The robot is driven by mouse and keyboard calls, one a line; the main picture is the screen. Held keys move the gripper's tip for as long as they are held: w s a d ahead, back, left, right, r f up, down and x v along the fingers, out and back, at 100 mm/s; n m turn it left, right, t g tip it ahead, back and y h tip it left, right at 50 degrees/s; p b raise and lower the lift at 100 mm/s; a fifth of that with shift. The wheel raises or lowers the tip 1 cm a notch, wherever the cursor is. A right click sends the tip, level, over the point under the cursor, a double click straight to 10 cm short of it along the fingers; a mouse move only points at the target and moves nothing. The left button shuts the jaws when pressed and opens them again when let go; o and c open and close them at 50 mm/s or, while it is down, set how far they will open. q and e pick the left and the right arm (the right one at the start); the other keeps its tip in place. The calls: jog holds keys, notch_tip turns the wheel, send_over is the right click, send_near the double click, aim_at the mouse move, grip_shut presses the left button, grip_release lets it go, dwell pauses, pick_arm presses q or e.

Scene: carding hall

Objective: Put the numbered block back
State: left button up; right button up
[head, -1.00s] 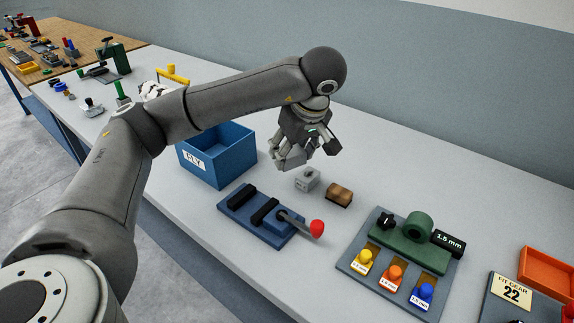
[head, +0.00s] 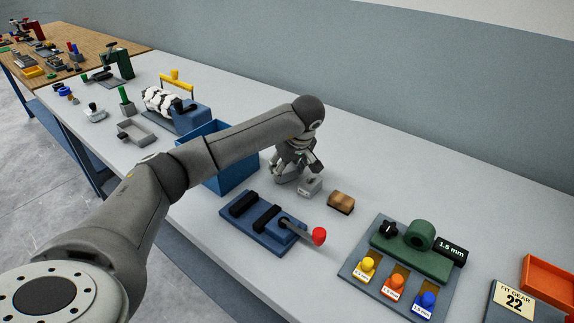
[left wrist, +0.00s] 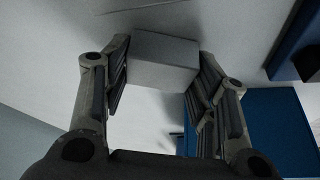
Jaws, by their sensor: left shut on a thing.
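Several numbered blocks with knobs stand in a grey rack: a yellow one (head: 366,268), an orange one (head: 392,286) and a blue one (head: 426,301). Their labels are too small to read surely. A black sign on the rack reads 1.5 mm. My left gripper (head: 297,182) is down at the table, shut on a small grey block (head: 311,187). In the left wrist view the grey block (left wrist: 163,62) sits between the fingertips. Any marking on it cannot be read. My right gripper is not in view.
A brown block (head: 341,202) lies right of the grey block. A blue fixture with a red-knobbed lever (head: 270,226) is in front, and a blue bin (head: 228,180) stands left, partly behind my arm. A sign reading FIT GEAR 22 (head: 513,299) and an orange tray (head: 548,281) are at the right.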

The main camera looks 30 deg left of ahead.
pick_arm(q)
jog(key=shift+f, duration=0.1)
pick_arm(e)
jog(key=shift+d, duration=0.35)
pick_arm(q)
jog(key=o, duration=1.5)
jog(key=shift+c, duration=0.2)
jog(key=b+v, duration=0.1)
jog(key=v, duration=1.1)
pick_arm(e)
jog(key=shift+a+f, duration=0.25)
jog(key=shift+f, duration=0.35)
